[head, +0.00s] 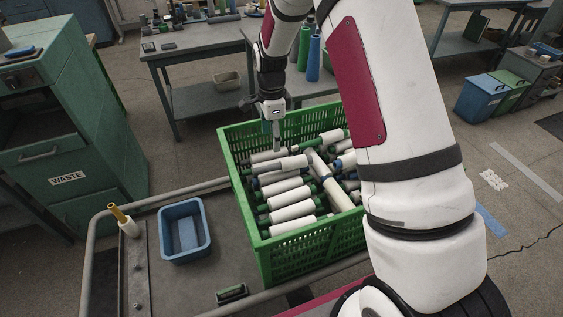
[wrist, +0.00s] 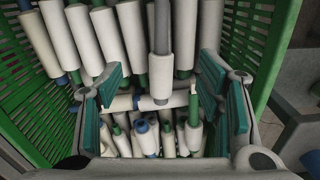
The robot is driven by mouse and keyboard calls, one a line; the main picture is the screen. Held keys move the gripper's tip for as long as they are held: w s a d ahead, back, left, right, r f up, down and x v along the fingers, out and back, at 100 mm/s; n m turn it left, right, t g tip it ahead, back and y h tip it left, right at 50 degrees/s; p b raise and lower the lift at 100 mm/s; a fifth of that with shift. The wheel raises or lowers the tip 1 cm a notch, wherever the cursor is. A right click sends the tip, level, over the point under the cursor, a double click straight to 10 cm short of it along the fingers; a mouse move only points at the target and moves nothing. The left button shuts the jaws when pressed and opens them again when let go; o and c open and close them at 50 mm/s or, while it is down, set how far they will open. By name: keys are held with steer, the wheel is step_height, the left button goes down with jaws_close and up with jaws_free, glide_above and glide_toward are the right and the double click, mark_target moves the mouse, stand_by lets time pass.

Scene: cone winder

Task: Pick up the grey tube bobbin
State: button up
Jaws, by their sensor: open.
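My gripper (head: 275,132) points down over the green crate (head: 263,258) of bobbins, near its back left part. In the wrist view my gripper (wrist: 158,82) has its teal-padded fingers wide apart, with nothing held between them. A bobbin with a grey tube (wrist: 162,26) lies at the top centre of the wrist view, pointing along the picture's height, its white part just beyond the gap between the fingers.
Several white bobbins with green or blue tube ends lie close around it, one crosswise (wrist: 155,102) below. The crate's slatted walls rise on both sides. A blue tray (head: 185,231) stands left of the crate on the cart, and a workbench (head: 190,55) stands behind.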

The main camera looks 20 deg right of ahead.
glide_above(274, 166)
step_height(274, 166, down, 8)
steer(key=shift+r+p, duration=0.25)
steer(key=shift+p, duration=0.05)
steer(key=shift+w+d+f+p, duration=0.1)
steer(key=shift+f+p, duration=0.15)
steer(key=shift+f, duration=1.1)
steer(key=shift+w+d+f+p, duration=0.1)
steer(key=shift+f+p, duration=0.15)
steer(key=shift+f, duration=1.05)
jaws_close()
